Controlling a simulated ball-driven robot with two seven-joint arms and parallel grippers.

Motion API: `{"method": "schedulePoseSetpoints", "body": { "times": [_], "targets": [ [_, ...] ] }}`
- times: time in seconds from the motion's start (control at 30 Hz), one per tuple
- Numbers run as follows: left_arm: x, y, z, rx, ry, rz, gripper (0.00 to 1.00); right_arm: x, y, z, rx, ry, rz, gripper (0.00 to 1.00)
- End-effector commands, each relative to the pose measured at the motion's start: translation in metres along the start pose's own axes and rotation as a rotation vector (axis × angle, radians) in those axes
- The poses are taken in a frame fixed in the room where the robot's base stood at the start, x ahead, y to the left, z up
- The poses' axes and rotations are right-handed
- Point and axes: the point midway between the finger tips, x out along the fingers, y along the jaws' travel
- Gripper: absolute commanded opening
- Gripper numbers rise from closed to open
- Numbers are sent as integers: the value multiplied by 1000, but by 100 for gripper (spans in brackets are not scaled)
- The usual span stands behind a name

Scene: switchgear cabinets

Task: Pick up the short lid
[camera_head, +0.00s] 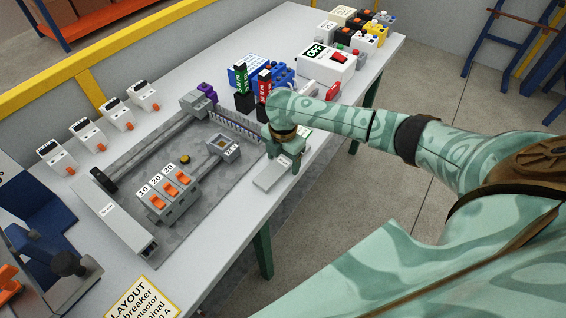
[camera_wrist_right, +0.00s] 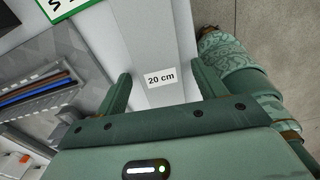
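The short lid (camera_head: 272,174) is a light grey strip on the right side of the worktop, partly hidden by my right gripper. In the right wrist view the lid (camera_wrist_right: 148,42) carries a white "20 cm" label. My right gripper (camera_head: 287,160) is above the lid, pointing down. In the wrist view its two fingers (camera_wrist_right: 161,72) stand apart, one on each side of the lid. Whether they touch it is not clear. A longer grey lid (camera_head: 117,222) lies at the left of the mounting plate. My left gripper is not in view.
The grey mounting plate (camera_head: 190,236) holds a slotted duct (camera_head: 235,127), a breaker block marked 10, 20, 30 (camera_head: 173,198) and a terminal. Red and green blocks (camera_head: 264,88) and a white OFF box (camera_head: 326,66) stand behind my gripper. White devices line the far edge.

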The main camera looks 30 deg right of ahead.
Motion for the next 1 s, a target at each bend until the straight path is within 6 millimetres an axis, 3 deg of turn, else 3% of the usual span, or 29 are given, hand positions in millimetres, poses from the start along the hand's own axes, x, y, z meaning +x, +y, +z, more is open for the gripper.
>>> {"method": "schedulePoseSetpoints", "body": {
  "times": [0.03,0.13,0.17,0.47,0.63,0.77,1.0],
  "targets": [
    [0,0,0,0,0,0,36,0,0,0,0,0,0,56],
    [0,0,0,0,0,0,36,0,0,0,0,0,0,28],
    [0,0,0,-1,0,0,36,0,0,0,0,0,0,23],
    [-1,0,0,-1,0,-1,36,-2,0,0,0,0,0,23],
    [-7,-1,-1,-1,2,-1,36,-16,0,1,-1,-1,1,23],
    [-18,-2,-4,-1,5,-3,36,-40,-3,0,-1,-1,1,23],
    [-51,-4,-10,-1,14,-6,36,-103,-56,-6,-2,-3,0,23]
  ]
}}
